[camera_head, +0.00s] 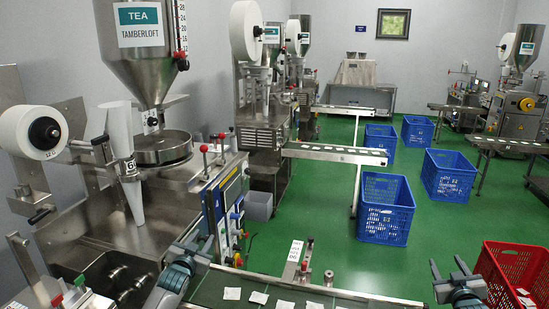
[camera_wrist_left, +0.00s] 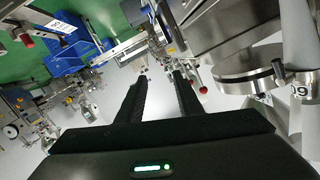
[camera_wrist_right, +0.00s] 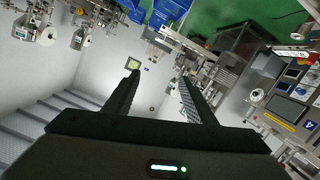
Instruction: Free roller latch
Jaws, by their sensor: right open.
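The nearest tea packing machine (camera_head: 70,225) stands at the left of the head view. Two metal rollers (camera_head: 120,273) show in its lower open bay, with a red-knobbed part (camera_head: 80,280) beside them. I cannot tell which part is the roller latch. My left gripper (camera_head: 193,246) is open and empty, in front of the machine to the right of the rollers, above the conveyor's left end. Its spread fingers show in the left wrist view (camera_wrist_left: 160,80). My right gripper (camera_head: 447,264) is open and empty, apart from the machine; its fingers show in the right wrist view (camera_wrist_right: 160,80).
A conveyor (camera_head: 225,283) with several white teabags runs along the bottom. A red crate (camera_head: 510,262) stands beside my right gripper. Several blue crates, including one near the middle (camera_head: 385,222), stand on the green floor. Red-knobbed levers (camera_head: 222,137) stick up from the machine's control side.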

